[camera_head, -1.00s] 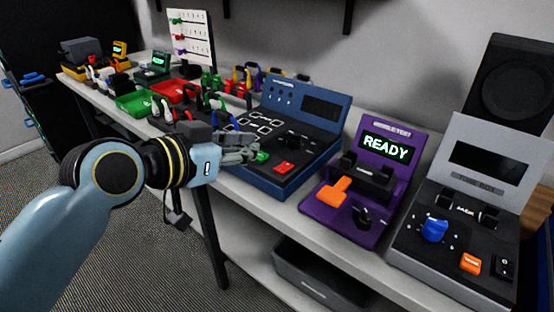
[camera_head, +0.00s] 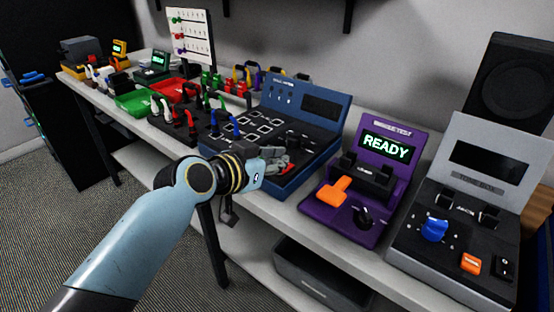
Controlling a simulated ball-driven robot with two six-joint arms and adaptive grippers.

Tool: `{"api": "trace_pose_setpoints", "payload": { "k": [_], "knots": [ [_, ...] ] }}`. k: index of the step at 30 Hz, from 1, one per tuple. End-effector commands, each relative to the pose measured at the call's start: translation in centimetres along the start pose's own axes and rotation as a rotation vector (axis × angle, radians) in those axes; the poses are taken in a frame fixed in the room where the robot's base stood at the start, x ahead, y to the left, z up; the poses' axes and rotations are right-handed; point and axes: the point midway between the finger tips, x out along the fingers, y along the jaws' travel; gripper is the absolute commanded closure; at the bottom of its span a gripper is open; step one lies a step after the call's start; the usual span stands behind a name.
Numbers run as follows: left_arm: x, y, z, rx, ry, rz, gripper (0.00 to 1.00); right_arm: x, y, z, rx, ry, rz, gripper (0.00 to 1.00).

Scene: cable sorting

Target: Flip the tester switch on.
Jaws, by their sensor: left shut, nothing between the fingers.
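The blue unit (camera_head: 327,122) stands mid-bench with a raised panel and a dark screen. My left gripper (camera_head: 287,171) is shut and empty over the front of the blue unit, by its red button. The hand hides the green button and part of the red one; I cannot tell whether the fingers touch it. I cannot tell which control is the tester switch. My right gripper is not in view.
A grey box (camera_head: 405,262) with a dark screen, blue knob (camera_head: 434,230), orange button (camera_head: 471,263) and black rocker switch (camera_head: 504,268) stands at right. Red (camera_head: 168,91) and green (camera_head: 133,104) trays and several cables crowd the bench at left. A dark bin (camera_head: 300,277) sits below.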

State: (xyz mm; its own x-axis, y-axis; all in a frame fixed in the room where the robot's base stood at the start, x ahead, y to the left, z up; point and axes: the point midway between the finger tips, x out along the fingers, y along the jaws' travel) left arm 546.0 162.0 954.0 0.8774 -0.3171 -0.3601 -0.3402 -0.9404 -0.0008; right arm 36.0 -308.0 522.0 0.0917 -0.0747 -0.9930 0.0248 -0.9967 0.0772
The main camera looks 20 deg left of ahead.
Motion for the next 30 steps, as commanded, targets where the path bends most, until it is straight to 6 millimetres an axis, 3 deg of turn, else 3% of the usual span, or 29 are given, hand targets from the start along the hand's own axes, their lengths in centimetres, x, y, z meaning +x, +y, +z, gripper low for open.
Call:
{"api": "trace_pose_setpoints", "payload": {
  "k": [7, 11, 30],
  "knots": [
    [0.0, 0.0, 0.2, 0.000, 0.000, 0.000, 1.00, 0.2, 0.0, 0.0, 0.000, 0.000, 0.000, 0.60],
    [0.2, 0.0, 1.6, 0.000, 0.006, 0.001, 1.00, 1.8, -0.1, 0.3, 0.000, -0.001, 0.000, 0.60],
    [-0.6, 0.0, -0.6, -0.001, 0.008, 0.001, 1.00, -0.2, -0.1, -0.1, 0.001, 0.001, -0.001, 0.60]
  ]
}}
